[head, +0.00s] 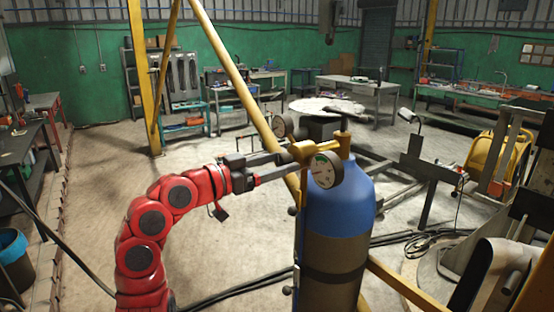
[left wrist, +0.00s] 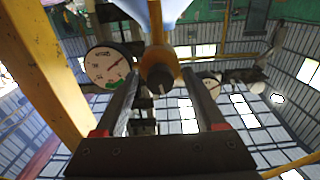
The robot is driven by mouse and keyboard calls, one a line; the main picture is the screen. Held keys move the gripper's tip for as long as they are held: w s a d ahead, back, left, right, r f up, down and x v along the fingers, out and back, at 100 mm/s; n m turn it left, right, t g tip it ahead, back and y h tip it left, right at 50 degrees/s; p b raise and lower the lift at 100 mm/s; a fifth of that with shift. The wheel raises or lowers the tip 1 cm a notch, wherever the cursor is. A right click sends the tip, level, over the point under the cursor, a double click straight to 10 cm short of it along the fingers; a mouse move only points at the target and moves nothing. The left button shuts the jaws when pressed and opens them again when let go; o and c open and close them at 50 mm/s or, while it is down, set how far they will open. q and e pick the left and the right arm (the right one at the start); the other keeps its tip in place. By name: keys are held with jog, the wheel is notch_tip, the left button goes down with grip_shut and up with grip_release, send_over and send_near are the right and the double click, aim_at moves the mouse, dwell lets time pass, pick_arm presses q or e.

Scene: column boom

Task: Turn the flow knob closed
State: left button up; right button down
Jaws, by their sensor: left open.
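A blue gas cylinder (head: 340,205) stands upright with a brass regulator (head: 327,147) on top. One white round gauge (head: 325,171) faces me, and another gauge (head: 280,127) is behind it to the left. The dark flow knob (left wrist: 160,80) on the brass body shows in the left wrist view, with gauges to its left (left wrist: 107,66) and right (left wrist: 206,84). My left gripper (head: 280,166) reaches in from the left at regulator height. It is open, and the knob appears between its fingers (left wrist: 160,88) in the wrist view; I cannot tell whether they touch it. My right gripper is not in view.
Yellow posts (head: 230,70) stand behind and left of the cylinder, one slanting close behind my gripper. Dark cables (head: 245,286) lie on the floor. A yellow reel (head: 483,160) and metal frame parts stand at the right. Open floor lies to the left.

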pick_arm(q)
grip_shut()
dwell(0.4)
